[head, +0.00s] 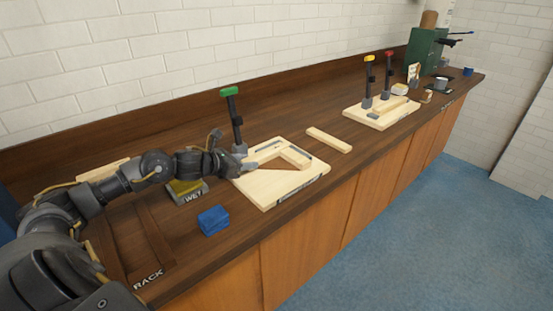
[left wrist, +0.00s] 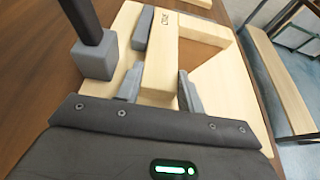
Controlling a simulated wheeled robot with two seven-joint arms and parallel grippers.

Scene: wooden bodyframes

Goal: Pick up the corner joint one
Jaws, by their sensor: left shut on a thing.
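The corner joint, an L-shaped pale wooden piece (head: 294,157), lies on a light wooden board (head: 268,197) on the bench. In the left wrist view one leg of the joint (left wrist: 162,62) points toward me between the fingers, and its other leg runs right, with small dark lettering near the corner. My left gripper (left wrist: 160,92) is shut on the near leg, one finger on each side. In the head view my left gripper (head: 238,165) is at the board's left side, partly hidden by the wrist. My right gripper is not in view.
A green-topped clamp post (head: 237,120) stands close beside my left gripper; its grey base (left wrist: 95,58) shows left of the joint. A loose wooden bar (head: 329,140) lies right of the board. A second board (head: 380,116) holds two clamps. A blue block (head: 213,220) sits in front.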

